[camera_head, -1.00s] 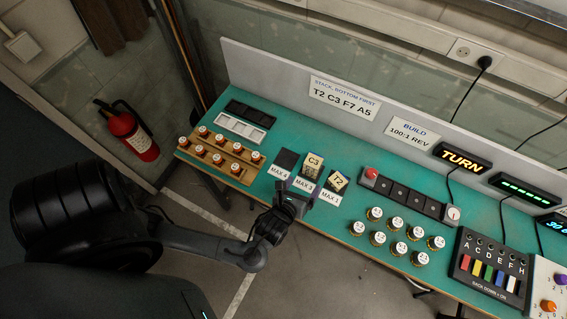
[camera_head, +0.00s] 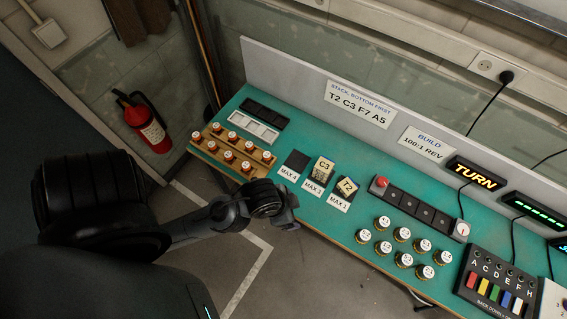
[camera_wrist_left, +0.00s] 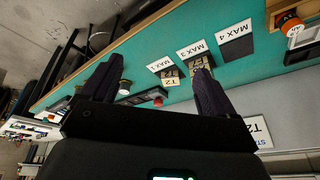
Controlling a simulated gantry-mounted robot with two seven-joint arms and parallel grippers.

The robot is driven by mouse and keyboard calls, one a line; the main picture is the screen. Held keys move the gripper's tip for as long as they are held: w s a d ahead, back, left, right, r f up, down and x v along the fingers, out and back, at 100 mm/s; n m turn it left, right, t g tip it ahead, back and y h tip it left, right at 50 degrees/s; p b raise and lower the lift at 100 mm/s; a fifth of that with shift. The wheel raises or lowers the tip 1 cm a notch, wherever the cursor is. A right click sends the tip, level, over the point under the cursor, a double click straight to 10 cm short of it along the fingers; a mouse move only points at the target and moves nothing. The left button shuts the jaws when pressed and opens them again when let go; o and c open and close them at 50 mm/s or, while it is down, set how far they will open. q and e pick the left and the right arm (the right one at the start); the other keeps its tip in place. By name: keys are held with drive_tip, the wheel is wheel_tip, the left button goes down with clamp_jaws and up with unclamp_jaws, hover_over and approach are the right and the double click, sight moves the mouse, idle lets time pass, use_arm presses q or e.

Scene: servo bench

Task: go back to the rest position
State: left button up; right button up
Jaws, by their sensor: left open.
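My left gripper (camera_head: 288,210) is at the bench's front edge, in front of the MAX labels, and its jaws look small and dark from the head. In the left wrist view my left gripper (camera_wrist_left: 155,72) shows two dark fingers spread apart with nothing between them. The MAX 4 pad (camera_head: 297,161) is bare. My right gripper is not in view.
The green bench (camera_head: 325,222) carries a wooden rack (camera_head: 210,151) of orange-based pieces, several white-capped pieces (camera_head: 402,234), a dark strip with a red button (camera_head: 381,183) and a switch box (camera_head: 495,278). A fire extinguisher (camera_head: 145,125) hangs at left. The floor before the bench is clear.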

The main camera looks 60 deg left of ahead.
use_arm(q)
drive_tip(key=shift+s+a+r+n, duration=0.3)
drive_tip(key=shift+s+a+n, duration=0.15)
drive_tip(key=shift+s+n, duration=0.3)
drive_tip(key=shift+w+r, duration=0.1)
